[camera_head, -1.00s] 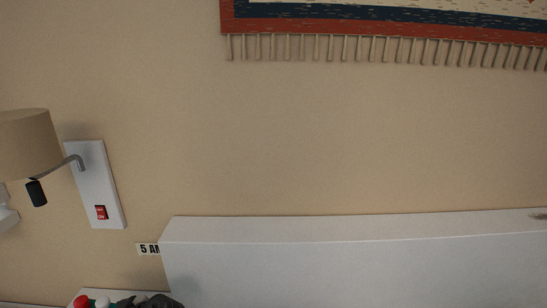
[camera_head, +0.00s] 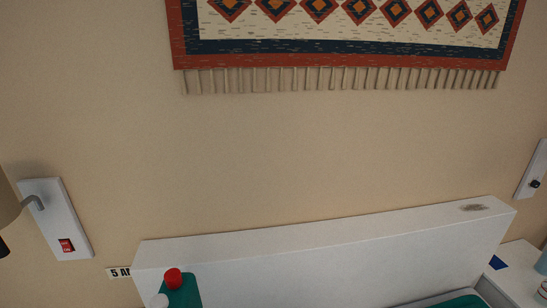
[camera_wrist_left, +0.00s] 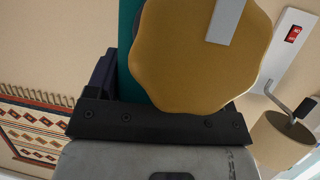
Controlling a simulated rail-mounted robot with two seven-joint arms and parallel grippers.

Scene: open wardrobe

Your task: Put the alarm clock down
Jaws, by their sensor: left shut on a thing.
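The alarm clock (camera_head: 181,290) shows in the head view at the bottom edge, left of centre. It has a teal body with a red knob and a white knob on top; its lower part is cut off. In the left wrist view I see a teal strip (camera_wrist_left: 130,55) and a mustard scalloped disc (camera_wrist_left: 195,50) with a grey bar, filling the space before the jaws. My left gripper (camera_wrist_left: 165,90) is shut on the clock; the disc hides one finger. The left gripper does not show in the head view. My right gripper is in neither view.
A white headboard (camera_head: 300,255) stands against the beige wall beneath a fringed patterned rug (camera_head: 340,50). A wall lamp plate (camera_head: 55,215) with a red switch is at left. A white bedside surface (camera_head: 520,268) holds items at right.

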